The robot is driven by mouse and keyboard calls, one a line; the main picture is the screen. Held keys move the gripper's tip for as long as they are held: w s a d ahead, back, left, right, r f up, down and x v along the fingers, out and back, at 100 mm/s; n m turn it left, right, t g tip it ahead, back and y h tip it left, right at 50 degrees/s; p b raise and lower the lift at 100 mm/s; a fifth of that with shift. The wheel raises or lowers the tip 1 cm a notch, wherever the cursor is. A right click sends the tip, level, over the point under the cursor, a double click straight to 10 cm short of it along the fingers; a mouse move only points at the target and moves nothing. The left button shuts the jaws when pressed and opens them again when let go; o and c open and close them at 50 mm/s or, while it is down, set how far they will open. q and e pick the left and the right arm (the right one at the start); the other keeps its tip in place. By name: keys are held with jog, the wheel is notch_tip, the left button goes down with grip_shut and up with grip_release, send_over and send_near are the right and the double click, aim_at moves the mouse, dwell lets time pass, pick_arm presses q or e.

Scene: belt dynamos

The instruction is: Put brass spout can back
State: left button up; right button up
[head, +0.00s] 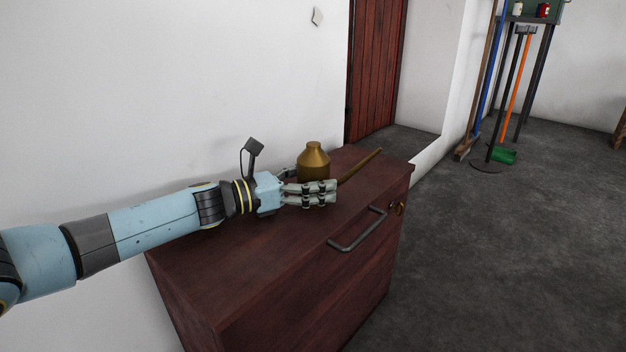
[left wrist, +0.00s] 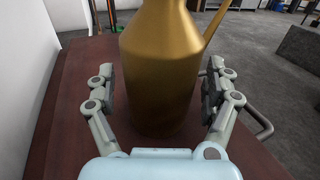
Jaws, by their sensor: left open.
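The brass spout can (head: 313,160) stands upright on the dark red wooden cabinet (head: 262,262), towards its far end. Its thin spout (head: 362,166) slants up to the right. My left gripper (head: 322,190) is at the can, with its near finger in front of the can's lower part in the head view. In the left wrist view the can (left wrist: 160,70) stands between the two open fingers of my left gripper (left wrist: 160,92), with a gap showing on each side. My right gripper is not in view.
The cabinet has a grey bar handle (head: 357,230) on its front. A white wall (head: 150,80) runs behind it. A red door (head: 375,65) is beyond its far end. Brooms, a green dustpan (head: 503,155) and a shelf stand at the back right. The grey floor to the right is clear.

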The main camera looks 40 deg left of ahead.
aim_at(299, 181)
pick_arm(q)
jog(key=shift+r, duration=0.15)
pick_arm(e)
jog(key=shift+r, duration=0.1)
pick_arm(q)
jog(key=shift+s+a+r+p, duration=0.1)
jog(key=shift+s+p, duration=0.1)
jog(key=shift+p, duration=0.1)
jog(key=p+v, duration=0.2)
jog(key=v, duration=0.4)
jog(key=shift+s+a, duration=0.2)
jog(key=shift+s, duration=0.3)
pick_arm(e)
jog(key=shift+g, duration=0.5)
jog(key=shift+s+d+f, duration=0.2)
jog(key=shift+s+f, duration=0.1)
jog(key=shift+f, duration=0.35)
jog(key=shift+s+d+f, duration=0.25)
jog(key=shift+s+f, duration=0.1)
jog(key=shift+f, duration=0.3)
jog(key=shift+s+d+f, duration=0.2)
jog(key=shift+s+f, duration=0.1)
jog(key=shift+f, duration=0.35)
